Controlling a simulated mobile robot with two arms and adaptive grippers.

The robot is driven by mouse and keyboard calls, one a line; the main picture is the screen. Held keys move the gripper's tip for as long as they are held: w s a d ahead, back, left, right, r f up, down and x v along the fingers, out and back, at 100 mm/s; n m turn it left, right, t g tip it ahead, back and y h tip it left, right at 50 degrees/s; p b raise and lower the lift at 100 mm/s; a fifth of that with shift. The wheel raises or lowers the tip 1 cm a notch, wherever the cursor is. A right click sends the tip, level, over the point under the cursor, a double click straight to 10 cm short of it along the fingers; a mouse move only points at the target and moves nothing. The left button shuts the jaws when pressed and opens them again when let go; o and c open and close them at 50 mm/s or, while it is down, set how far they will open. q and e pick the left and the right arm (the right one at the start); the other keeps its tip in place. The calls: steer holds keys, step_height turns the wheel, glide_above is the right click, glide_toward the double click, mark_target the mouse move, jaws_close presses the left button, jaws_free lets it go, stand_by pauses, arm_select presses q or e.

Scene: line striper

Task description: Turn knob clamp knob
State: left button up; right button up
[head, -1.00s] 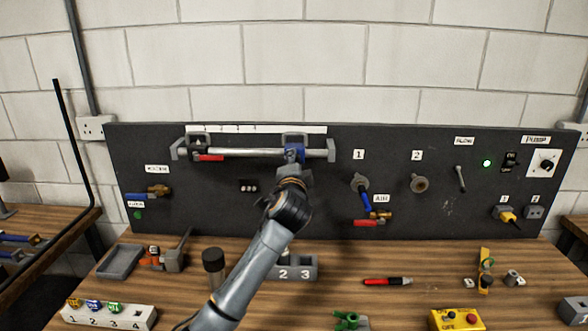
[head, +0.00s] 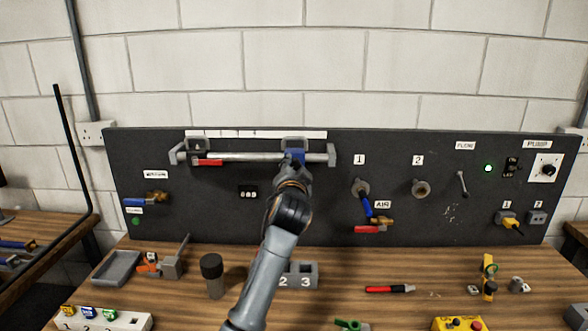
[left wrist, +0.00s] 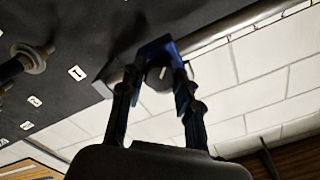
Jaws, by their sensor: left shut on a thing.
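The knob clamp (head: 294,144), a grey frame with a blue part, sits near the right end of the horizontal metal rail (head: 255,157) on the dark panel. My left gripper (head: 294,160) is at the clamp's lower front and hides much of it. In the left wrist view, the fingers of my left gripper (left wrist: 157,84) reach both sides of the blue part (left wrist: 157,48) and are shut on the clamp's knob. The knob is mostly hidden, so its turn cannot be read. My right gripper is not in view.
A second clamp with a red lever (head: 207,162) sits on the rail's left part. A blue-handled valve (head: 365,198) is on the panel to the right of my arm. On the bench below are a dark cylinder (head: 212,275) and a numbered grey block (head: 303,275).

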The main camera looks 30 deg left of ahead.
arm_select(q)
steer(key=shift+f, duration=0.1)
steer(key=o, duration=1.1)
steer(key=shift+d, duration=0.1)
steer(key=v, duration=1.2)
